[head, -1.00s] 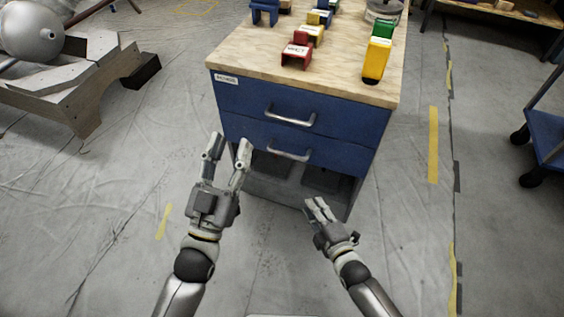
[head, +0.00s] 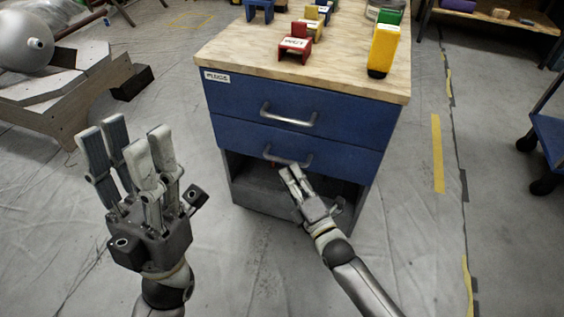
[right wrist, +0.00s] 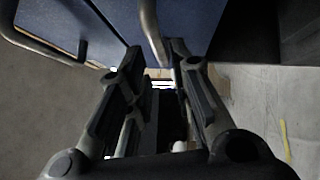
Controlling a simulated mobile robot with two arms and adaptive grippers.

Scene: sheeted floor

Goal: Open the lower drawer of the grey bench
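The grey bench (head: 262,195) has a wooden top and two blue drawers; both look closed. The lower drawer (head: 345,157) has a metal bar handle (head: 287,159), and the upper drawer (head: 350,116) has a similar one. My right gripper (head: 290,172) is just below the lower handle in the head view. In the right wrist view its fingers (right wrist: 155,62) are apart, with the lower handle (right wrist: 151,28) near and between their tips; contact cannot be told. My left gripper (head: 128,145) is open and empty, left of the bench and closer to the camera.
An open shelf lies under the drawers. A wooden stand (head: 65,95) is at the left and a blue cart (head: 552,140) at the right. The floor in front is mostly clear.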

